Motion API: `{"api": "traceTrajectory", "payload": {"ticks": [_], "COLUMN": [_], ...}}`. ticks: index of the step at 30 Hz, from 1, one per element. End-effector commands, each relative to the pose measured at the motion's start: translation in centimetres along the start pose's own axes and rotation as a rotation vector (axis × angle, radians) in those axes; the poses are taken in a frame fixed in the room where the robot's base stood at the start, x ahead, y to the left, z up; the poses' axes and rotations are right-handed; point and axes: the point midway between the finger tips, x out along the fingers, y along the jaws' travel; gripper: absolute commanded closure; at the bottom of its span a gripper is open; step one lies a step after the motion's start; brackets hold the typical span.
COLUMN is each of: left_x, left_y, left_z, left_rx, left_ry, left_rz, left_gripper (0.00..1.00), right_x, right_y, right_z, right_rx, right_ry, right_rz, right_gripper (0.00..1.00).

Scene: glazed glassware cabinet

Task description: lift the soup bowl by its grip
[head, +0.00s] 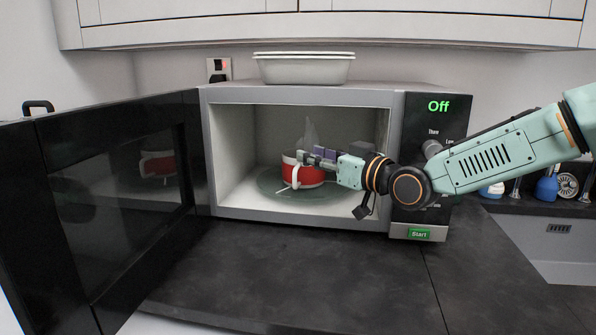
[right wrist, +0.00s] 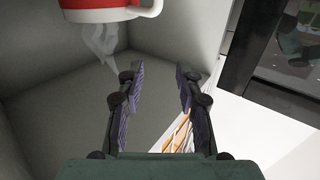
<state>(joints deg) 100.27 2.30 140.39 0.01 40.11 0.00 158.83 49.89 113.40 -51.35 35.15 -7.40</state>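The soup bowl (head: 312,177) is red with a white grip (head: 295,177) and sits upright on the glass turntable (head: 265,184) inside the open microwave. Steam rises from it. My right gripper (head: 308,157) reaches in from the right at about rim height and hides part of the bowl. In the right wrist view, its two purple-padded fingers are apart with nothing between them (right wrist: 160,76). There the bowl (right wrist: 92,14) and its grip (right wrist: 150,9) show at the top edge, partly cut off, apart from the fingers. My left gripper is out of view.
The microwave door (head: 120,195) stands wide open at the left and mirrors the bowl. The cavity walls (head: 236,150) are close around my right gripper. A pale dish (head: 303,70) stands on top of the microwave. The dark counter (head: 300,275) in front is clear.

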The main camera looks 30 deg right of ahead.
Motion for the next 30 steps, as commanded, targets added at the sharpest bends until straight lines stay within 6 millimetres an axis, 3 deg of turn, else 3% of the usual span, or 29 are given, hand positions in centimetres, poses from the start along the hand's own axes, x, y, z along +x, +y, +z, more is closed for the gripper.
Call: {"api": "traceTrajectory", "payload": {"ticks": [12,25,30], "left_x": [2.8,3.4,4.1], "left_y": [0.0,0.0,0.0], "left_z": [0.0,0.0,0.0], "left_rx": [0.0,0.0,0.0], "left_ry": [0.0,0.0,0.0], "left_rz": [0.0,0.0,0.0], "left_gripper": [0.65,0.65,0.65], "right_x": [-0.5,2.3,4.4], "right_y": [-0.2,-0.1,-0.1], "right_z": [8.2,7.6,7.8], "right_rx": [0.003,-0.002,-0.005], "right_ry": [-0.005,-0.002,-0.005], "right_rz": [0.001,0.0,0.0], "right_gripper": [0.65,0.65,0.65]}}
